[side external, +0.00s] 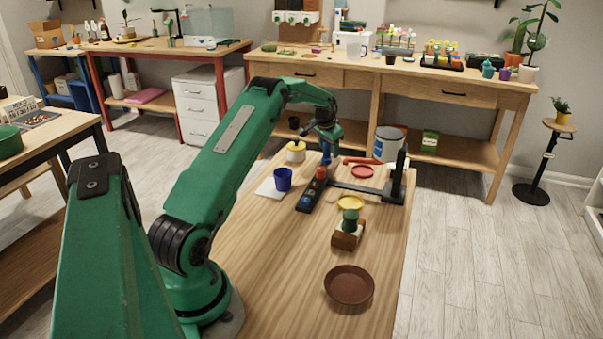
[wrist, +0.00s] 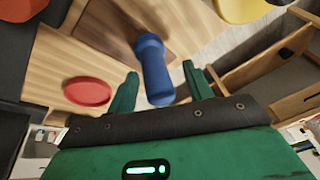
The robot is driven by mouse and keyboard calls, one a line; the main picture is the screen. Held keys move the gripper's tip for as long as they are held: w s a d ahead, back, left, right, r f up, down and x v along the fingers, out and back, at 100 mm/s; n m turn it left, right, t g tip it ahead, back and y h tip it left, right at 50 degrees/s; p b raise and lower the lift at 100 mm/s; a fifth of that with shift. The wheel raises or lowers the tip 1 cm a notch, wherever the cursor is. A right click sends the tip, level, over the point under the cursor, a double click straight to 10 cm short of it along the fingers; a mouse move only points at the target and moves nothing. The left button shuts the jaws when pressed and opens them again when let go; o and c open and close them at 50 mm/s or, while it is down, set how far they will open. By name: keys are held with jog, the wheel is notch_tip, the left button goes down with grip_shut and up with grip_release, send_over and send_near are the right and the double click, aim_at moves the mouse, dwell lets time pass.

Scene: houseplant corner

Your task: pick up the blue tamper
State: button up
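The blue tamper (wrist: 154,72) shows in the wrist view as a blue shaft with a rounded, wider end. Its near end lies between the two green fingers of my gripper (wrist: 161,88), with a gap on each side. My gripper is open and holds nothing. In the side external view my gripper (side external: 326,143) points down at the far part of the wooden table, and the blue tamper (side external: 326,157) shows small just below it. I cannot tell from there whether the fingers touch it.
A dark rack (side external: 311,188) with coloured pieces and a black upright stand (side external: 399,176) are close by.

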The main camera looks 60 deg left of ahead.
grip_shut()
jog(key=shift+r, duration=0.15)
jog(key=shift+r, duration=0.6)
notch_tip(320, 180, up, 3)
jog(key=shift+d, duration=0.1)
jog(key=w+d+r, duration=0.1)
jog(key=d+r, duration=0.5)
jog(key=d, duration=0.5)
jog(key=shift+w+d+r, duration=0.2)
jog(key=shift+w+r, duration=0.1)
jog(key=shift+w, duration=0.1)
